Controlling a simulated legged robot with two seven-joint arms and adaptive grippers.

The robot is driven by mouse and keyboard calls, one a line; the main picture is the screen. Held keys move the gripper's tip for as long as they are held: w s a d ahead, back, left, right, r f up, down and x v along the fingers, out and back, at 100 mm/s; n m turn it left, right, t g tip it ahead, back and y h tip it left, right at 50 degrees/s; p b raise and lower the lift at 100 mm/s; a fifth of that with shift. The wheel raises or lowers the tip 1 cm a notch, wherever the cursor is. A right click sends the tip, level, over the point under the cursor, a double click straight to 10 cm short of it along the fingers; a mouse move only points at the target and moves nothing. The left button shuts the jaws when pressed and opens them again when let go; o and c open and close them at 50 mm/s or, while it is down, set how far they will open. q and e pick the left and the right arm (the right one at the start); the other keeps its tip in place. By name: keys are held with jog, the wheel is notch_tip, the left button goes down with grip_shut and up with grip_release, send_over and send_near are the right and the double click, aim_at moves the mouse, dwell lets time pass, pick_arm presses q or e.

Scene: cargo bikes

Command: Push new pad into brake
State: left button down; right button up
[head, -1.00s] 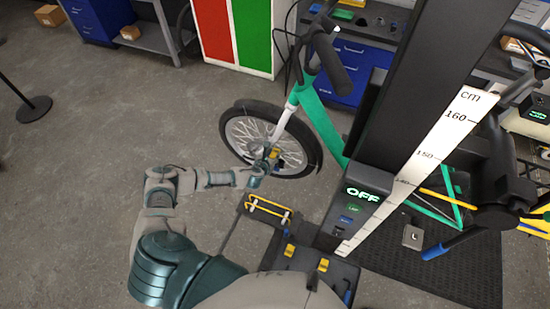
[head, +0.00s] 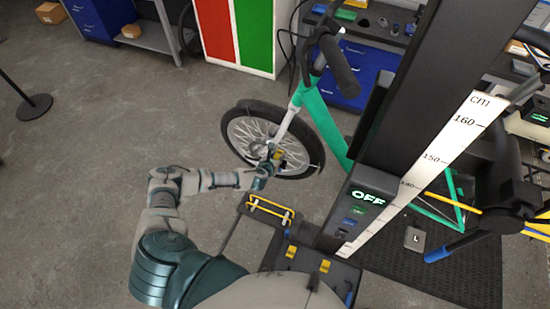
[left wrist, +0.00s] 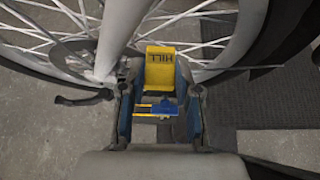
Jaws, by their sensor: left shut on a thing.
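The yellow brake (head: 279,154) sits by the front wheel hub of the green bike, beside the white fork. In the left wrist view the yellow brake body (left wrist: 159,68), with HILL lettering upside down, is just beyond my fingertips. My left gripper (head: 268,168) is at the wheel, right by the brake. I cannot tell whether the pad touches the brake. My right gripper is not in view.
The spoked front wheel (head: 238,140) and white fork (left wrist: 122,35) are close to my left gripper. A black stand with a cm scale (head: 432,160) and a lit OFF panel rises at right. A low black tray (head: 310,262) with yellow parts lies in front. Open floor is at left.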

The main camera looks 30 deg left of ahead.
pick_arm(q)
jog(key=shift+d+f, duration=0.1)
jog(key=shift+d, duration=0.8)
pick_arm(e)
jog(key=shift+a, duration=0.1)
